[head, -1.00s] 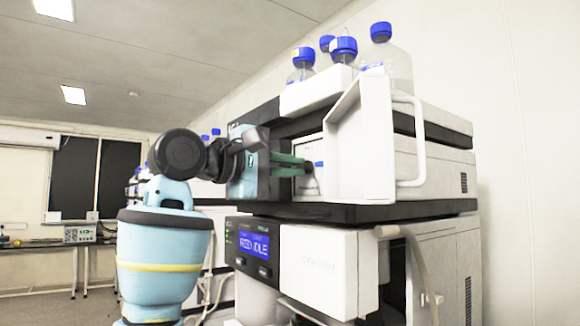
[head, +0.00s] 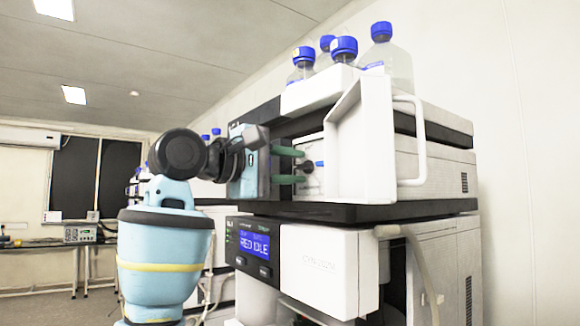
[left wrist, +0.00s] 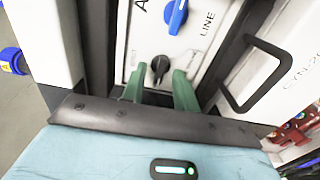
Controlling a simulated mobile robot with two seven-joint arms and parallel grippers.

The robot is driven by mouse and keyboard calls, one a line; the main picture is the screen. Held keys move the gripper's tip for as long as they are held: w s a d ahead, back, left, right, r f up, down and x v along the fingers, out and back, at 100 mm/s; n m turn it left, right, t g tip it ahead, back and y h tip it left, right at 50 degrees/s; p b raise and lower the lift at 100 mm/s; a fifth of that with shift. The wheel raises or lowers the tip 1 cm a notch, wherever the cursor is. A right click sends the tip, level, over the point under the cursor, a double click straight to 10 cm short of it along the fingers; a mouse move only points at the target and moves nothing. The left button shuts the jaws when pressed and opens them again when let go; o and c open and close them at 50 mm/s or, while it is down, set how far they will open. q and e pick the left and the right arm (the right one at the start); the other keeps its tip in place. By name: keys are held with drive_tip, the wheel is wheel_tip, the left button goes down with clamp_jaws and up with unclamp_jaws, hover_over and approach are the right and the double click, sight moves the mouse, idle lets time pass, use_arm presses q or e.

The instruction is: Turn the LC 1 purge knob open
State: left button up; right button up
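The black purge knob (head: 308,166) is on the white front panel of the LC stack, behind the opened door. In the left wrist view the black knob (left wrist: 159,69) has its pointer tilted and shows between my fingers. My left gripper (head: 302,165) faces the panel with its two green fingers spread, one above and one below the knob in the head view. In the left wrist view the left gripper (left wrist: 158,82) has a finger on each side of the knob, with gaps visible. I cannot tell how deep the fingertips reach. My right gripper is not in view.
A blue knob (left wrist: 177,16) sits by the black one, near the lettering "LINE". The open white door (head: 362,140) with its handle (head: 421,140) stands right of the panel. Blue-capped bottles (head: 382,52) stand on top. A display (head: 254,244) is below.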

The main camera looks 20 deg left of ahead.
use_arm(q)
drive_tip(key=v, duration=0.8)
drive_tip(key=shift+w, duration=0.1)
idle(0.4)
